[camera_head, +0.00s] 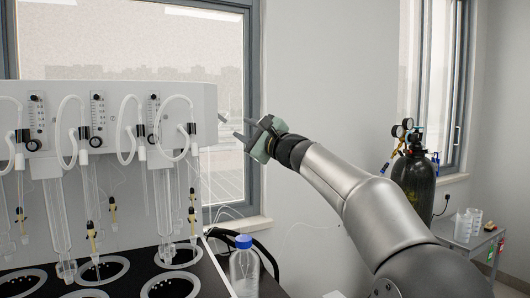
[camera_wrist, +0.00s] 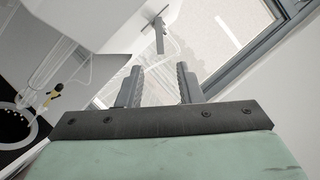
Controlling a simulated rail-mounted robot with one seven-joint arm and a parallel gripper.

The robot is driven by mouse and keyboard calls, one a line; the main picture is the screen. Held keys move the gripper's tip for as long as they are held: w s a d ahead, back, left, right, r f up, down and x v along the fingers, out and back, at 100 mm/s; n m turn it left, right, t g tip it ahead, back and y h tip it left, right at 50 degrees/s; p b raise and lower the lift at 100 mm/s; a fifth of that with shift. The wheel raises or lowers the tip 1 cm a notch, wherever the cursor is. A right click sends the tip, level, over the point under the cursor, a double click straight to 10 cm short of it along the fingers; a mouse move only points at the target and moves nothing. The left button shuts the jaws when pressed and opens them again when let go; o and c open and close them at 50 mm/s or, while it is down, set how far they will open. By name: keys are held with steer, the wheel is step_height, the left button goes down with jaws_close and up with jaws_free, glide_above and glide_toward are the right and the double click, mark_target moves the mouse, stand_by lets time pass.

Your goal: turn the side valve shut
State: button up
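The side valve shows in the wrist view as a thin grey lever (camera_wrist: 159,35) on the side of the white distiller housing. In the head view a small part of the valve (camera_head: 222,118) sticks out from the housing's right side. My gripper (camera_head: 240,130) is just to the right of it, with its fingers pointing left. In the wrist view my gripper (camera_wrist: 157,72) is open, with an empty gap between its two ridged fingers. The lever lies beyond the fingertips, roughly in line with the gap, and is not touched.
The white distiller (camera_head: 120,88) carries glass tubes and hoses above a black surface with several round openings. A blue-capped bottle (camera_head: 244,272) stands below my gripper. The window frame (camera_head: 255,60) is behind. A gas cylinder (camera_head: 415,180) and small table stand at right.

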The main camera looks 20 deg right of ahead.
steer(key=b+v, duration=0.2)
steer(key=v, duration=0.6)
steer(key=shift+r, duration=0.1)
steer(key=shift+r, duration=0.1)
steer(key=c, duration=0.4)
steer(key=r+n+p, duration=0.1)
steer(key=n+p, duration=0.1)
steer(key=w+a+r+n+g+p, duration=0.1)
steer(key=r+n+p, duration=0.1)
steer(key=w+r+n+g+p, duration=0.1)
steer(key=r+n+p, duration=0.1)
steer(key=p, duration=0.1)
steer(key=shift+a+r+h, duration=0.25)
steer(key=shift+a+h, duration=0.05)
steer(key=shift+a, duration=0.1)
jaws_close()
steer(key=w+r+n+g+h+p, duration=0.1)
steer(key=w+r+n+h+p, duration=0.25)
steer(key=r+n+p, duration=0.4)
steer(key=w+a+f+n+p, duration=0.2)
steer(key=w+a+f+p, duration=0.2)
steer(key=w, duration=0.4)
steer(key=shift+w+a+f+g+p, duration=0.25)
steer(key=shift+w+f+g+p, duration=0.15)
steer(key=shift+f, duration=0.9)
